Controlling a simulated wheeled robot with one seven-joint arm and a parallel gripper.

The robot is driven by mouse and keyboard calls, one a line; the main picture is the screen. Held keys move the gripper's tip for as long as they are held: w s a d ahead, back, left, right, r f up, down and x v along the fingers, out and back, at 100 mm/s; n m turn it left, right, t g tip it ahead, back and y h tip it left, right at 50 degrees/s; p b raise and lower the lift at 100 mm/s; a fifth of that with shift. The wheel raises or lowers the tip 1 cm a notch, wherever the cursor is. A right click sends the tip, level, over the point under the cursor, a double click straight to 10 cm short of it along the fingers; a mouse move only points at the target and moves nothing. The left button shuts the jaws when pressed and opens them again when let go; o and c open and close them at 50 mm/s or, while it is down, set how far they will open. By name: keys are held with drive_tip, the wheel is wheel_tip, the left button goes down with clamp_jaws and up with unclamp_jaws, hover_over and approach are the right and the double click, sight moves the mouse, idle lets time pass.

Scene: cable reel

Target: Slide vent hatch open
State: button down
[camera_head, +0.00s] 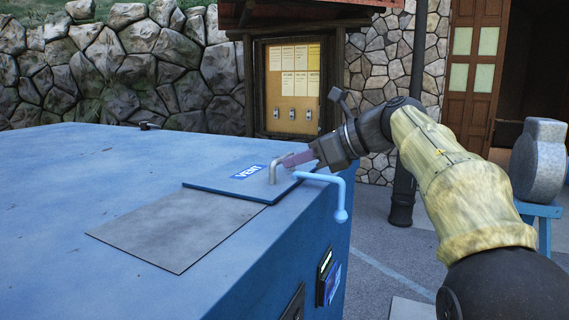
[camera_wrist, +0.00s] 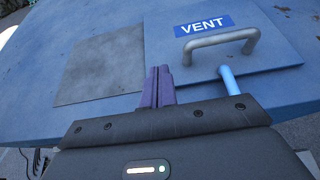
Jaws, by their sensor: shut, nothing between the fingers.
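The vent hatch (camera_head: 222,192) is a flat blue plate on top of a large blue box. It carries a blue-and-white VENT label (camera_head: 248,172) and a grey bar handle (camera_head: 273,172). In the wrist view the hatch (camera_wrist: 165,38) lies ahead, with its handle (camera_wrist: 222,40) to the right of my fingertips. My gripper (camera_head: 284,162) has purple fingers, shut together with nothing between them. In the wrist view my gripper (camera_wrist: 160,74) is beside the handle, not around it; I cannot tell whether they touch. A flat grey rectangle (camera_head: 165,232) adjoins the hatch on the left.
A light-blue bent lever (camera_head: 340,195) sticks out at the box's right edge, close to my gripper; it also shows in the wrist view (camera_wrist: 230,82). The blue box top (camera_head: 90,180) is otherwise mostly clear. A notice board (camera_head: 290,110) and stone wall stand behind.

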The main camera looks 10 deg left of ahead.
drive_tip(key=d, duration=0.2)
drive_tip(key=shift+s+d+r, duration=0.25)
drive_tip(key=shift+s+d, duration=0.1)
drive_tip(key=shift+d, duration=0.05)
drive_tip(key=shift+w+a, duration=0.1)
